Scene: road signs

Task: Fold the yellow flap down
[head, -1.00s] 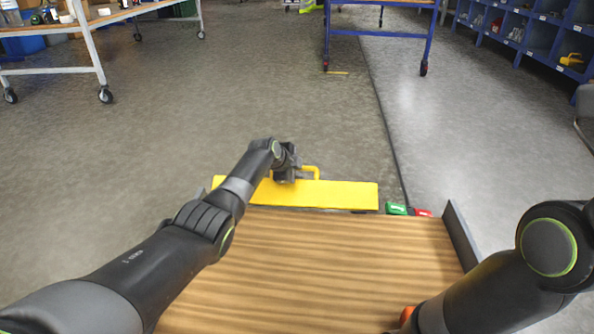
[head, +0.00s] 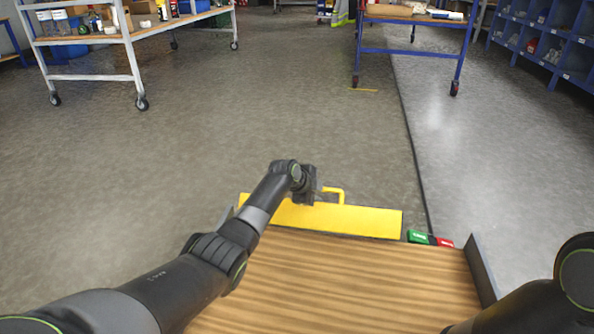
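The yellow flap (head: 360,221) is a long flat panel along the far edge of the wooden board (head: 345,285). A yellow handle (head: 340,192) rises from its upper edge near the middle. My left gripper (head: 308,198) is at the flap's top edge, just left of the handle's visible bend. Its fingers are hidden by its own body, so I cannot tell whether they are open or touch the handle. My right arm is at the lower right, and its gripper is out of the frame.
A dark side rail (head: 482,268) bounds the board's right. A wheeled workbench (head: 130,35), a blue-framed table (head: 412,20) and blue shelving (head: 550,40) stand farther back. The floor between is clear.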

